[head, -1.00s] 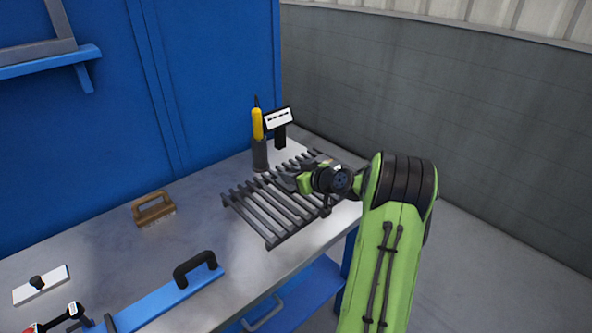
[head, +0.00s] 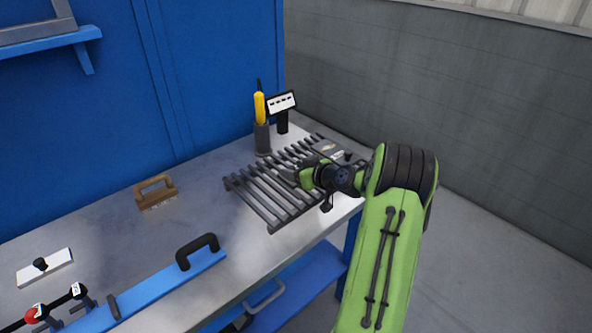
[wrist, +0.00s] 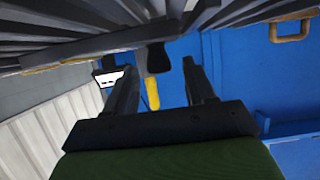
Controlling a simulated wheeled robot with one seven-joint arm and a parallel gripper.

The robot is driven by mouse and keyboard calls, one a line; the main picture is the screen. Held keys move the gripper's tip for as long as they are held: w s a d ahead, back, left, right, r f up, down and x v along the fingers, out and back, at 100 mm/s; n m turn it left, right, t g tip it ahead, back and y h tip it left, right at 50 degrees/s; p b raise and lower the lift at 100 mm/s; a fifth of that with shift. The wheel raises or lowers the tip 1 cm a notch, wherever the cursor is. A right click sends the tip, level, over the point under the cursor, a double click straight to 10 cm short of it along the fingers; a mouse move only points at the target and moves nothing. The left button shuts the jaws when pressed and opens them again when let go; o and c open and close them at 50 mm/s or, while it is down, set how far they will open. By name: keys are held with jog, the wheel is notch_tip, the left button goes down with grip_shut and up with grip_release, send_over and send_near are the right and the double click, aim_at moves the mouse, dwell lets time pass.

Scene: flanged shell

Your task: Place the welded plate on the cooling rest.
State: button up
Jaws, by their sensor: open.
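The cooling rest (head: 258,203) is a dark slatted rack at the right end of the metal bench. The welded plate (head: 325,147), grey with a small orange-brown patch, lies at the rack's far right end, behind my gripper. My arm hides part of it, so I cannot tell if it lies fully flat. My gripper (head: 289,174) is low over the rack, left of the plate. In the wrist view its two dark fingers (wrist: 159,70) are apart with nothing between them. A grey edge with a yellowish strip (wrist: 72,62) runs beside the slats there.
A yellow-handled tool in a dark holder (head: 261,125) and a black stand with a white label (head: 282,105) stand behind the rack. A wooden-handled brush (head: 155,192), a blue bar with a black handle (head: 160,292) and a white block (head: 45,267) lie left. Bench space between is clear.

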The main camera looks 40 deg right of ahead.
jog(key=shift+r+p, duration=0.2)
jog(key=shift+p, duration=0.1)
jog(key=v, duration=1.2)
jog(key=s+a+r+n+g+y, duration=0.1)
jog(key=a+r+g, duration=0.15)
jog(key=a, duration=0.95)
jog(key=s+a+r+n+g, duration=0.1)
jog(key=a+r+n+g, duration=0.15)
jog(key=a, duration=0.85)
jog(key=s+a+m+g, duration=0.1)
jog(key=s+a, duration=0.1)
jog(key=s, duration=0.3)
jog(key=s+a+m+g+h, duration=0.1)
jog(key=s+a, duration=0.2)
jog(key=s, duration=0.3)
jog(key=s+a+m, duration=0.2)
jog(key=s, duration=0.4)
jog(key=shift+s+a+r+g, duration=0.25)
jog(key=shift+a+r+g, duration=0.05)
jog(key=shift+r+g, duration=0.15)
notch_tip(320, 180, up, 11)
jog(key=p, duration=1.1)
jog(key=shift+f, duration=0.2)
